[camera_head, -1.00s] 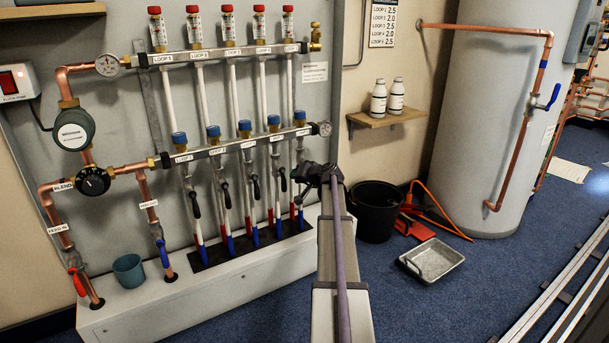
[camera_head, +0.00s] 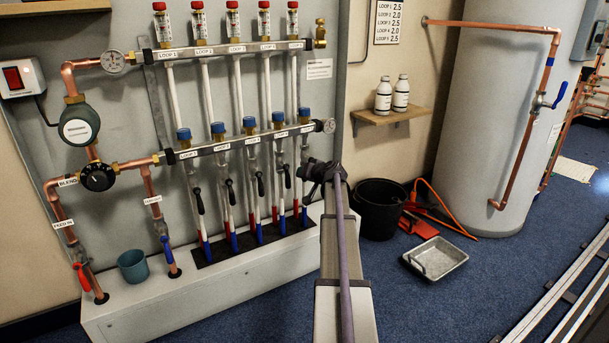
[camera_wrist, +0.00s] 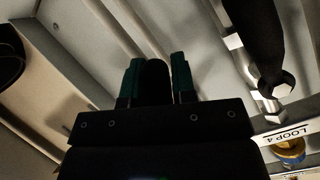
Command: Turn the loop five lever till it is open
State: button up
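The loop five valve is the rightmost of the row below the lower manifold bar (camera_head: 245,141) in the head view. My gripper (camera_head: 318,172) is beside it at the bar's right end and hides its lever. In the wrist view, my gripper's two teal-padded fingers (camera_wrist: 158,78) stand a little apart. A dark, rounded piece, seemingly the loop five lever (camera_wrist: 154,72), fills the gap between them. Its valve is hidden behind the gripper. The black loop four lever (camera_wrist: 254,35) and its valve are apart, at the right of the wrist view beside the LOOP 4 label (camera_wrist: 288,134).
Several other black levers (camera_head: 260,185) hang to the left, close to my gripper. A black bucket (camera_head: 380,212), a red dustpan (camera_head: 418,228) and a grey tray (camera_head: 435,261) are on the floor to the right. A shelf (camera_head: 390,116) with two white bottles is above the bucket.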

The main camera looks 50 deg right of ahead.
jog(key=o, duration=0.3)
jog(key=shift+o, duration=0.2)
